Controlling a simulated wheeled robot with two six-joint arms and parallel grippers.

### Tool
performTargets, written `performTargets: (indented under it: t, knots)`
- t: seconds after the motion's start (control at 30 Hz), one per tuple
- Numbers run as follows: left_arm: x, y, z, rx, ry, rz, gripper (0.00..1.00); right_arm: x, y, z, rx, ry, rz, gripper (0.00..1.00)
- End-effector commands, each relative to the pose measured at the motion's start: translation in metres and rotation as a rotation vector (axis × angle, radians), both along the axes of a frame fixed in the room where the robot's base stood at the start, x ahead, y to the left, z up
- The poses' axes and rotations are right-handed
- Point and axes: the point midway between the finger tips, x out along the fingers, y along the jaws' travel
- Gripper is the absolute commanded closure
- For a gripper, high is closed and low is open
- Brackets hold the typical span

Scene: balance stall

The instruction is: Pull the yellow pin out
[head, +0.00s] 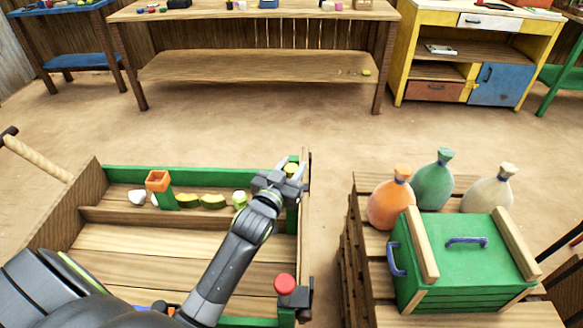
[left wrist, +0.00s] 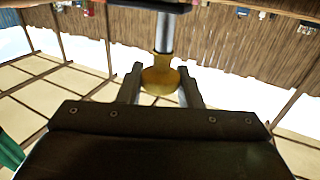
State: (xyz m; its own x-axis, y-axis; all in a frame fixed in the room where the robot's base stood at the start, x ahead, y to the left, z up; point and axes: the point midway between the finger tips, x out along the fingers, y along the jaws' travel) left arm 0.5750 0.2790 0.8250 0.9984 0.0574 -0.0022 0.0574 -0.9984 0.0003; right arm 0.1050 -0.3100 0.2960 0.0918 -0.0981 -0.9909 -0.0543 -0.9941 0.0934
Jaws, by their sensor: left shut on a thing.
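The yellow pin's round knob (head: 291,168) shows at the far right corner of the wooden cart. My left gripper (head: 285,172) is at that corner, shut on the knob. In the left wrist view the yellow knob (left wrist: 160,80) sits between the two fingers, with a length of bright metal shaft visible between it and a dark bar. The gripper hides part of the pin in the head view, so I cannot tell there how deep the shaft sits. My right gripper is not in view.
The cart (head: 190,243) holds several green and white pieces and an orange-topped green post (head: 158,182). A red button (head: 285,284) is at its near right corner. To the right, a crate stand carries a green box (head: 465,250) and three tied bags.

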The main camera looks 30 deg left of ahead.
Motion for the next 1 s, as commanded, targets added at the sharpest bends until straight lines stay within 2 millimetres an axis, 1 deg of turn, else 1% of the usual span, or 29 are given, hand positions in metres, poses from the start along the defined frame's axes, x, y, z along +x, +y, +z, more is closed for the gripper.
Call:
performTargets:
  t: [0.03,0.13,0.57,0.6,0.7,0.73,1.0]
  knots:
    - [0.000,0.000,0.013,0.000,-0.002,0.000,1.00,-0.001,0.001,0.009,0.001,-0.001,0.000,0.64]
    - [0.000,0.000,0.019,0.000,-0.003,0.000,1.00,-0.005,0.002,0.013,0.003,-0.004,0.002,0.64]
    - [0.001,-0.001,0.025,0.003,-0.012,-0.002,1.00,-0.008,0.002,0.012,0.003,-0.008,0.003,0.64]
    - [0.001,-0.001,0.025,0.003,-0.013,-0.002,0.64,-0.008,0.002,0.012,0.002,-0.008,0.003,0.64]
    - [0.001,0.000,0.024,0.002,-0.010,-0.002,0.51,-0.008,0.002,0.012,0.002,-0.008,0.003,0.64]
    - [0.001,0.000,0.024,0.002,-0.009,-0.001,0.48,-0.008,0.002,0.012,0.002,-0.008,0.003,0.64]
    - [0.000,0.000,0.021,0.000,-0.004,-0.001,0.48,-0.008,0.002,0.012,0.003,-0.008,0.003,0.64]
